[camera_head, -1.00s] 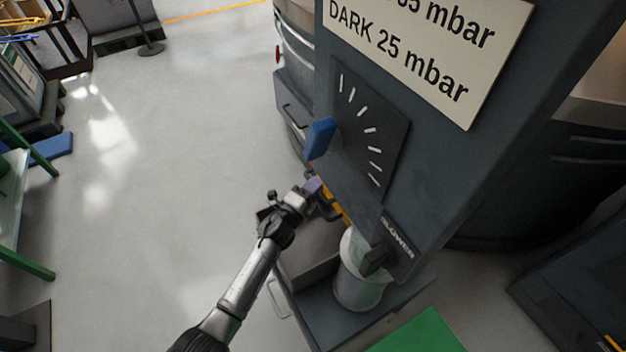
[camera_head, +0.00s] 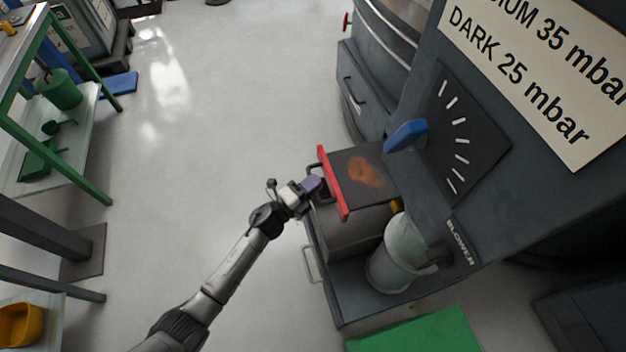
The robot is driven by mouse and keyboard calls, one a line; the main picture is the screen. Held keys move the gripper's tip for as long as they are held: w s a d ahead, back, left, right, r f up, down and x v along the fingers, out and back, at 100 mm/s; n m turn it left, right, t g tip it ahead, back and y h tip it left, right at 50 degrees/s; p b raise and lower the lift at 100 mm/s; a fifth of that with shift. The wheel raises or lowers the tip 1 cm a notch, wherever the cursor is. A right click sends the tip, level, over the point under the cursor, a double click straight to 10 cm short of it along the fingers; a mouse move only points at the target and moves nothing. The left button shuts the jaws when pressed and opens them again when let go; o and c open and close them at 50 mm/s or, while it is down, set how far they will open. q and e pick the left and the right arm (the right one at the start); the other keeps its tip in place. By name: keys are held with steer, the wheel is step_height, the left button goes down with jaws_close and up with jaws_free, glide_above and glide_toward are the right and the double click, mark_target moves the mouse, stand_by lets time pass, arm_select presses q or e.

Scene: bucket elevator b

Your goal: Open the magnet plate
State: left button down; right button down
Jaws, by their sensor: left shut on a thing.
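The magnet plate (camera_head: 352,165) is a dark plate with a red front edge and a rust-orange patch on its top. It stands out from the dark cabinet, above a grey box. My left gripper (camera_head: 316,188) is at the outer side of the red edge, shut on the plate's dark handle, which the fingers partly hide. My right gripper is not in view.
A blue lever (camera_head: 406,135) on a dial sits just above the plate. A pale blower pipe (camera_head: 392,262) stands to its lower right. A green-framed rack (camera_head: 78,150) is at the left. The floor (camera_head: 200,130) between is clear.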

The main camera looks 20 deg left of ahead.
arm_select(q)
steer(key=c, duration=1.1)
jaws_free()
steer(key=shift+a, duration=0.1)
steer(key=shift+c, duration=0.2)
steer(key=v, duration=1.3)
steer(key=shift+s+a+p, duration=0.25)
steer(key=shift+s+p, duration=0.05)
steer(key=shift+p, duration=0.1)
